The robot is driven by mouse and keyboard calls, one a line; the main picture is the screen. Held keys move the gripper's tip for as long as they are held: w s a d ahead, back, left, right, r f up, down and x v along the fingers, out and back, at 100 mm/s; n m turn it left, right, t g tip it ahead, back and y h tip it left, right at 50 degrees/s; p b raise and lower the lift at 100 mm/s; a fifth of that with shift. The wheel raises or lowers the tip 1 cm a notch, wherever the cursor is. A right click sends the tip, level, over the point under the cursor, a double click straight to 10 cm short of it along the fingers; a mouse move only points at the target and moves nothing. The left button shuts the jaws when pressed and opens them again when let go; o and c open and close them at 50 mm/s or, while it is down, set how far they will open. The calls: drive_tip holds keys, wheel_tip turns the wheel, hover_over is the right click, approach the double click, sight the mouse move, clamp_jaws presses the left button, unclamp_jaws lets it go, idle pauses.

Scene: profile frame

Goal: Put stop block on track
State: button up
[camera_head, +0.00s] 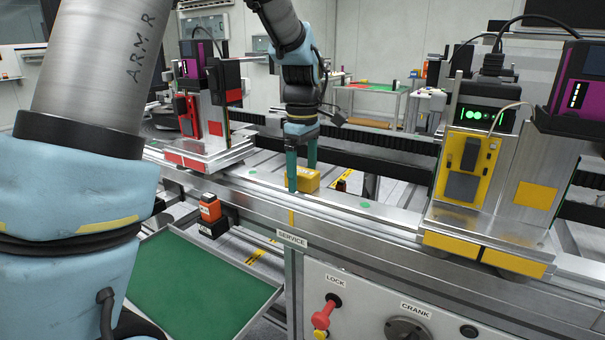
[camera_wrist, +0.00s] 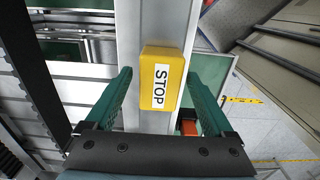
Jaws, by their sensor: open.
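The yellow stop block (camera_head: 304,180) sits on the silver track (camera_head: 345,200), between the red-trimmed carriage and the yellow-trimmed carriage. In the wrist view the block (camera_wrist: 146,90) shows its white STOP label and rests on the rail (camera_wrist: 158,20). My gripper (camera_head: 301,182) is open above the track, its green fingers pointing down at the block. In the wrist view my gripper fingers (camera_wrist: 158,82) stand apart on either side of the block, with a visible gap on each side.
A red-trimmed carriage (camera_head: 205,140) stands left on the track and a yellow-trimmed carriage (camera_head: 470,190) right. A green-bottomed tray (camera_head: 190,285) lies below in front. A panel with a red lock handle (camera_head: 325,310) and a crank (camera_head: 408,328) is at the front.

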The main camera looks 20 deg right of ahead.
sight(303, 171)
wheel_tip(303, 171, up, 12)
drive_tip(key=a+f+m, duration=0.2)
drive_tip(key=a+f, duration=0.3)
drive_tip(key=a, duration=0.3)
drive_tip(key=a+f+m, duration=0.2)
drive_tip(key=a+f, duration=0.2)
drive_tip(key=a, duration=0.3)
drive_tip(key=s+a+f+m+p, duration=0.1)
drive_tip(key=s+a+f+m, duration=0.1)
drive_tip(key=a, duration=0.5)
drive_tip(key=s+a+f+m+t+p, duration=0.1)
drive_tip(key=s+a+f+m, duration=0.2)
drive_tip(key=s+a+f, duration=0.1)
drive_tip(key=s+a, duration=0.1)
drive_tip(key=a, duration=0.1)
drive_tip(key=shift+s+a+f+t, duration=0.15)
drive_tip(key=shift+s+a+t, duration=0.15)
drive_tip(key=shift+a, duration=0.1)
